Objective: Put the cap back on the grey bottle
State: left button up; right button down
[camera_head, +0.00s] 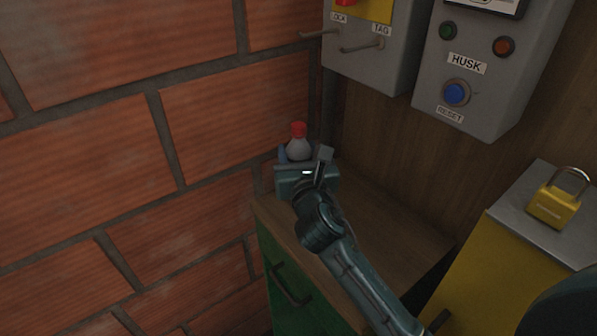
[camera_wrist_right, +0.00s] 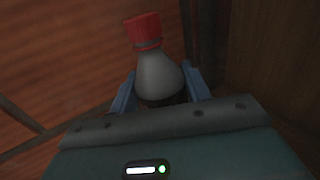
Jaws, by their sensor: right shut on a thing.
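The grey bottle (camera_head: 298,149) stands upright or nearly so at the back left of the wooden top, close to the brick wall. A red cap (camera_head: 298,129) sits on its neck. In the right wrist view the bottle (camera_wrist_right: 158,76) and the cap (camera_wrist_right: 143,28) lean to the left; I cannot tell whether the cap is fully seated. My right gripper (camera_head: 302,161) is shut on the bottle's body, one blue finger on each side. The bottle's base is hidden behind the gripper. My left gripper is not in view.
The green cabinet's wooden top (camera_head: 385,219) is clear right of my arm. A yellow box with a grey lid (camera_head: 527,207) stands to the right, with a yellow padlock (camera_head: 554,206) on it. Grey control boxes (camera_head: 480,88) hang on the wall above.

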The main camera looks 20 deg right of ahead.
jog(key=shift+f+b, duration=0.65)
jog(key=shift+f, duration=1.75)
jog(key=c, duration=0.7)
grip_release()
jog(key=shift+f, duration=0.1)
jog(key=shift+s+r, duration=0.15)
jog(key=shift+r, duration=0.05)
jog(key=s, duration=0.4)
jog(key=s+a, duration=0.1)
jog(key=s, duration=0.2)
jog(key=shift+s, duration=0.1)
